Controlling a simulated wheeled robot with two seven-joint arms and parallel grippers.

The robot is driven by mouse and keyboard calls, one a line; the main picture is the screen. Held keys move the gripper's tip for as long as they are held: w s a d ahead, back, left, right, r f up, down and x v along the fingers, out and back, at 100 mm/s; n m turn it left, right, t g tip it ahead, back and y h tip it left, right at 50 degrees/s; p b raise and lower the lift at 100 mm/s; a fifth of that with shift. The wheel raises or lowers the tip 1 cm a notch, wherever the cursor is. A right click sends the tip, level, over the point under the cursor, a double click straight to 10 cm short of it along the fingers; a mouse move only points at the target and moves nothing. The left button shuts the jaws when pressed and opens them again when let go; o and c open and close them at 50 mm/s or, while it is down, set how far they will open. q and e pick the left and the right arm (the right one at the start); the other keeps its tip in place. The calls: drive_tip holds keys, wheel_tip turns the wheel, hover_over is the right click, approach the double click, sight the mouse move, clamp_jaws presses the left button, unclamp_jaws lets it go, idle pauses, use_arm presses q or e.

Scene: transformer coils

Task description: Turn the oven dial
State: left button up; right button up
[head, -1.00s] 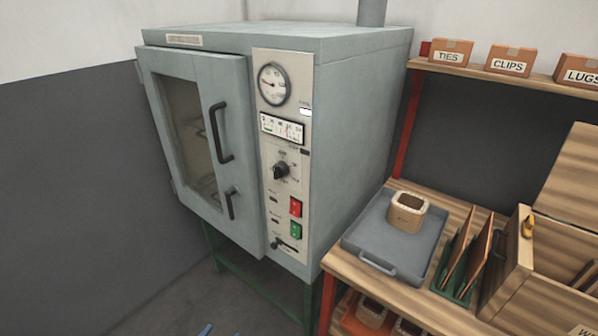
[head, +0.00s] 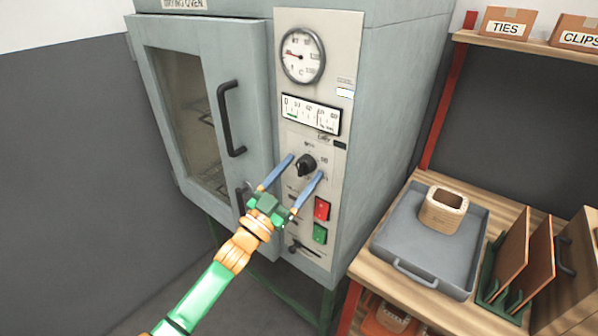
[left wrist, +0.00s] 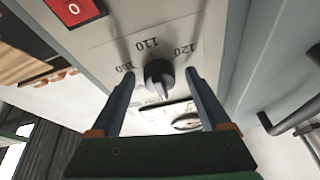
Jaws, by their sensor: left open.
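The oven dial (head: 306,165) is a black knob on the pale control panel of the drying oven (head: 398,60). My left gripper (head: 298,166) is open in front of the panel, with its two blue fingers spread to either side of the dial in the head view. In the left wrist view the dial (left wrist: 159,75) lies between and just beyond the fingertips (left wrist: 160,71), and I see no contact. Printed marks such as 110 and 120 stand around it. My right gripper is not in view.
Above the dial are a scale strip (head: 311,114) and a round gauge (head: 302,55). Below it are a red switch (head: 322,208) and a green switch (head: 320,233). The oven door handle (head: 229,118) stands out at the left. A wooden bench with a grey tray (head: 432,282) is at the right.

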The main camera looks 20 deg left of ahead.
use_arm(q)
drive_tip(key=shift+s+d+r, duration=0.1)
drive_tip(key=shift+s, duration=0.05)
drive_tip(key=c, duration=0.8)
clamp_jaws()
drive_tip(key=shift+m, duration=0.3)
drive_tip(key=shift+a+r+m+g+h+b, duration=0.15)
drive_tip(key=shift+m+g+h, duration=0.7)
drive_tip(key=shift+m, duration=1.65)
drive_tip(key=shift+a+r+m+g+h+b, duration=0.15)
drive_tip(key=shift+m+g+h, duration=0.7)
drive_tip(key=shift+m, duration=1.65)
drive_tip(key=shift+a+m+g+h+b, duration=0.2)
drive_tip(key=shift+m+g+h, duration=0.65)
drive_tip(key=shift+m, duration=1.65)
drive_tip(key=shift+g, duration=0.25)
drive_tip(key=o, duration=0.8)
unclamp_jaws()
drive_tip(key=shift+w, duration=0.25)
